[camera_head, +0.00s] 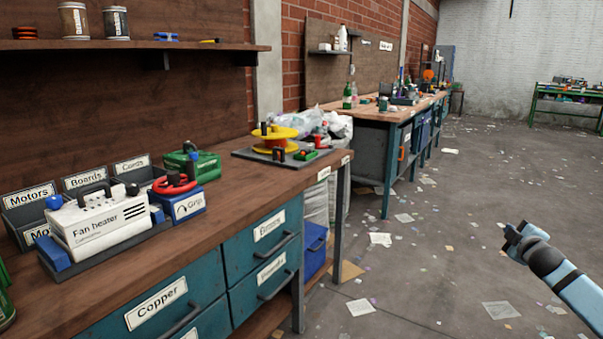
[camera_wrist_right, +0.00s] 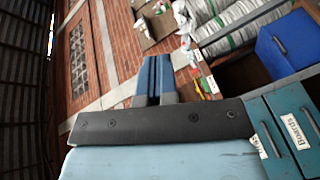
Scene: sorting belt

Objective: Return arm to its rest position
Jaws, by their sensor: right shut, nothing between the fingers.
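My right gripper (camera_head: 514,236) hangs over the open floor at the right of the head view, clear of the workbench. Its fingers show close together in the right wrist view (camera_wrist_right: 157,78), shut with nothing between them. My left gripper is in neither view.
A wooden workbench (camera_head: 225,185) with teal drawers runs along the left. A second bench (camera_head: 372,113) stands farther back. The floor (camera_head: 440,210) is open, with scattered paper.

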